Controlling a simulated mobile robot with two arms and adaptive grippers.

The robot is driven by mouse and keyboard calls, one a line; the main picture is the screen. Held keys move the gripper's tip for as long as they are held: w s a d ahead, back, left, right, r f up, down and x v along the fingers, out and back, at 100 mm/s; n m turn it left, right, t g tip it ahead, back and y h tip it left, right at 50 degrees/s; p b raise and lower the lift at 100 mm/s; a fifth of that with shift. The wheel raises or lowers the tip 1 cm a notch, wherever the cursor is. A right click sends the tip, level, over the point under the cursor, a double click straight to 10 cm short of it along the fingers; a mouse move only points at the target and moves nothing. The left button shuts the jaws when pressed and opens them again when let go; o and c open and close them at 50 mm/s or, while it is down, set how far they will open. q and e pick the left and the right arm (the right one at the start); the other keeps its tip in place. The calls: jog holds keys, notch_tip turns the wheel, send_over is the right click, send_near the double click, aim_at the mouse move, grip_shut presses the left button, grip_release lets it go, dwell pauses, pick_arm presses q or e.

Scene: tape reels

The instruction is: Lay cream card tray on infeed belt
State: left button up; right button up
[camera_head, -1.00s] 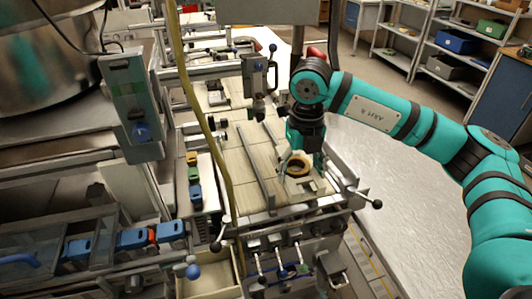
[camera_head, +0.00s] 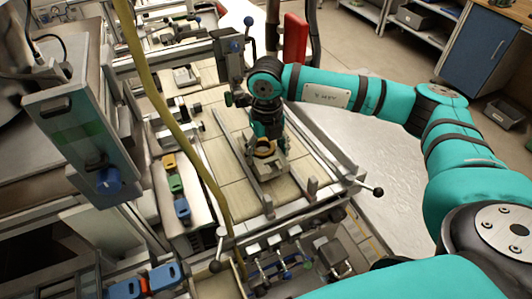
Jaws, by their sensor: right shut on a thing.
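The infeed belt (camera_head: 232,192), a pale tiled-looking surface between metal rails, runs away from me in the middle of the view. My right gripper (camera_head: 267,141) points down over the belt and is shut on the cream card tray (camera_head: 271,164). The tray is small and pale, with a tan ring-shaped reel (camera_head: 265,152) in it. It is at or just above the belt between two rails; I cannot tell whether it touches. The gripper hides its far side. My left gripper is not in view.
A thin metal guide rail (camera_head: 237,160) runs left of the tray, and a side rail with a black-knobbed lever (camera_head: 377,191) lies to the right. A yellow hose (camera_head: 165,110) hangs in front. Coloured blocks (camera_head: 176,184) stand left of the belt.

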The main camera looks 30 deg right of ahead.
notch_tip(320, 180, down, 2)
jog(key=shift+f, duration=0.5)
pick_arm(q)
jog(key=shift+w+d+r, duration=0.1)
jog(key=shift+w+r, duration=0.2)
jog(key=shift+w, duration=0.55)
pick_arm(e)
jog(key=o, duration=1.3)
jog(key=shift+r, duration=0.15)
jog(key=shift+r, duration=0.35)
notch_tip(320, 180, up, 11)
jog(key=shift+f+b, duration=0.15)
jog(key=shift+b, duration=1.05)
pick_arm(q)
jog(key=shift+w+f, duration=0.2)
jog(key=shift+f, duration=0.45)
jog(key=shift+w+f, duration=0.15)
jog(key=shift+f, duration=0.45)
pick_arm(e)
jog(key=shift+r, duration=0.45)
